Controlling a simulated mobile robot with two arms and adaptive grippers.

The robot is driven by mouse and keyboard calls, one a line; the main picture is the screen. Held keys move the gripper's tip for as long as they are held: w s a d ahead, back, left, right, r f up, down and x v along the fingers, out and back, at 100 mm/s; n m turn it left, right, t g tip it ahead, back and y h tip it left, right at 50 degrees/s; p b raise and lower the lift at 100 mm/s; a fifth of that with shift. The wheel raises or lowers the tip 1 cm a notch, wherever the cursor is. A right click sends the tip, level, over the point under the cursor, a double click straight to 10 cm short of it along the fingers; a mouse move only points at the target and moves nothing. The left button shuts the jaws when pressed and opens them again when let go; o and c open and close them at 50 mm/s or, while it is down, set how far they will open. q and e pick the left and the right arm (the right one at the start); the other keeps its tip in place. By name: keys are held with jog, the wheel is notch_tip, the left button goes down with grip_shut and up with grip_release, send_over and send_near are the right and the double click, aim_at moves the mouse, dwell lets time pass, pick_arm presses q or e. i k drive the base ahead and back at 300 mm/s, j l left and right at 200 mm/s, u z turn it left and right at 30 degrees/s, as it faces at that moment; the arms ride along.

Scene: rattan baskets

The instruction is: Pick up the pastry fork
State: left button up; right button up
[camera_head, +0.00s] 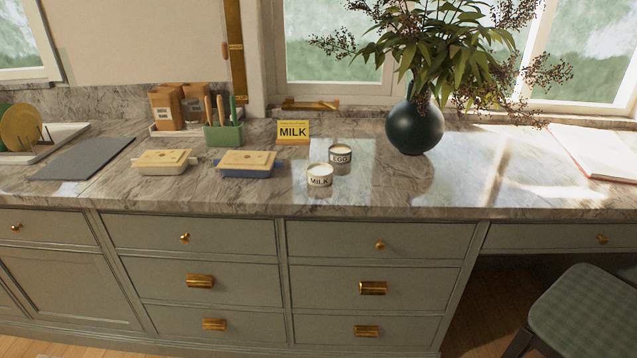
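I cannot make out a pastry fork on the counter. A green holder (225,135) stands at the back left of the counter. Upright in it are wooden-handled utensils (220,109) and a green-handled one (233,109). Their lower ends are hidden in the holder, so I cannot tell what kinds they are. Neither of my grippers is in view.
The marble counter (260,195) holds two lidded dishes (163,168) (248,170), a yellow MILK sign (293,132), MILK (320,180) and EGG (341,160) cups, a dark vase (414,127), a grey board (85,158) and an open book (597,152). A stool (585,315) stands at right.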

aim_at(220, 101)
jog(key=i+j+u, duration=0.25)
jog(key=i, duration=0.2)
jog(key=i+j+u, duration=0.25)
jog(key=i, duration=0.2)
